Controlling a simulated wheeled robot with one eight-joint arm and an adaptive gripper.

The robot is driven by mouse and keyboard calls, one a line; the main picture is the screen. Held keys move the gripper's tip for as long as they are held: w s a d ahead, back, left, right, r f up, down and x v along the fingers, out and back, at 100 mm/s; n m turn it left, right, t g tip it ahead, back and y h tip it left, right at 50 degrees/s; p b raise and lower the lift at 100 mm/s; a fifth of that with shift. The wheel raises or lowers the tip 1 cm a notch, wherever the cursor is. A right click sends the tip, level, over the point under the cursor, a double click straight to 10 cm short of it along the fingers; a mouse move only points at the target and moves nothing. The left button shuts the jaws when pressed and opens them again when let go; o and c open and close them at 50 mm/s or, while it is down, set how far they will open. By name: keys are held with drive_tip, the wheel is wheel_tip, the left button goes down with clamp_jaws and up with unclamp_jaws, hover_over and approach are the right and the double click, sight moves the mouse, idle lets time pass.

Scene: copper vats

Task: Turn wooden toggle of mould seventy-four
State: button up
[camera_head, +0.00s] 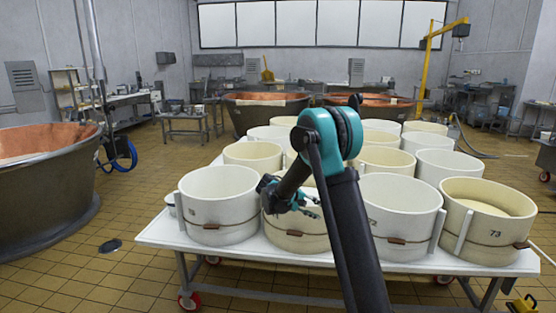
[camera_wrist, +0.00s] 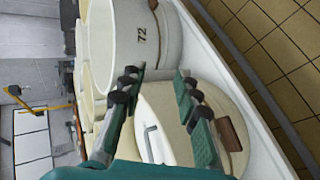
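My gripper (camera_head: 298,197) hangs over the second mould from the left in the front row, a cream mould (camera_head: 303,243). In the wrist view my gripper (camera_wrist: 158,85) is open and empty, its two green-padded fingers apart over this cream mould (camera_wrist: 165,110). The mould's number is hidden, so I cannot tell whether it is mould seventy-four. Its brown wooden toggle (camera_wrist: 230,133) sits on the band around its wall, just beyond the right finger and outside the grip. The toggle also shows small in the head view (camera_head: 294,233). A metal handle (camera_wrist: 150,143) lies left of it.
A white mould marked 72 (camera_wrist: 125,38) stands beside the cream one. Mould 73 (camera_head: 486,240) is at the right end of the white table (camera_head: 155,236). Further moulds crowd behind. Tiled floor is clear in front.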

drive_tip(key=s+d+y, duration=0.3)
drive_tip(key=s+d, duration=0.1)
drive_tip(key=s, duration=0.4)
drive_tip(key=s+f+m+y, duration=0.2)
drive_tip(key=s+y, duration=0.2)
drive_tip(key=s, duration=1)
drive_tip(key=s+f+m+t+y, duration=0.1)
drive_tip(key=s+f+m+y, duration=0.1)
drive_tip(key=s, duration=1.3)
drive_tip(key=shift+s+a+f+y, duration=0.15)
drive_tip(key=shift+a+f+y, duration=0.3)
drive_tip(key=shift+y, duration=0.45)
